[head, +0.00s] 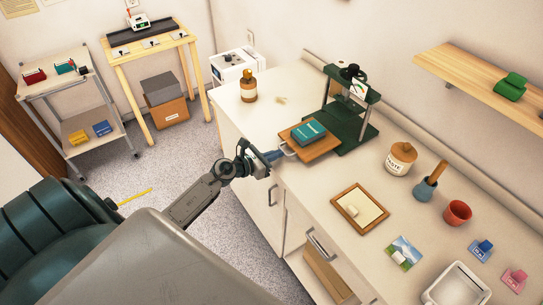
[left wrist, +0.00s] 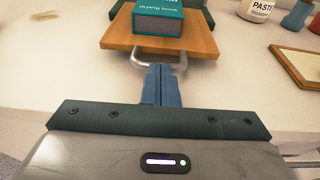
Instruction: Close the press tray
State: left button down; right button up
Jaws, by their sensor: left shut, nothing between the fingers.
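The press (head: 350,115) is a dark green frame standing on the counter. Its wooden tray (head: 321,149) sticks out at the front, with a teal box-like book (head: 311,132) lying on it. In the left wrist view the tray (left wrist: 205,43) has a metal loop handle (left wrist: 184,62) on its front edge, and the book (left wrist: 157,20) reads "drying book". My left gripper (head: 277,155) is shut and empty, its blue fingertips (left wrist: 160,72) at the handle, over or inside the loop. I cannot tell whether they touch it. My right gripper is not in view.
A brown bottle (head: 249,85) stands left of the press. A paste jar (head: 400,158), a brush in a blue pot (head: 425,189), a terracotta pot (head: 457,212) and a wooden frame (head: 360,208) are to the right. Cabinet handles (head: 319,242) project below the counter's edge.

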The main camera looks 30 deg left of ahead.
aim_at(311, 136)
pick_arm(q)
jog(key=r+x, duration=0.1)
jog(key=x, duration=0.3)
jog(key=r+x, duration=0.1)
jog(key=x, duration=0.4)
jog(key=r+b+x, duration=0.1)
jog(key=x, duration=0.3)
jog(key=shift+x, duration=0.75)
jog(key=shift+w+d+r, duration=0.1)
jog(key=shift+w+d, duration=0.15)
jog(key=shift+d, duration=0.05)
jog(key=shift+r, duration=0.2)
jog(key=shift+w+r, duration=0.1)
jog(key=shift+r, duration=0.05)
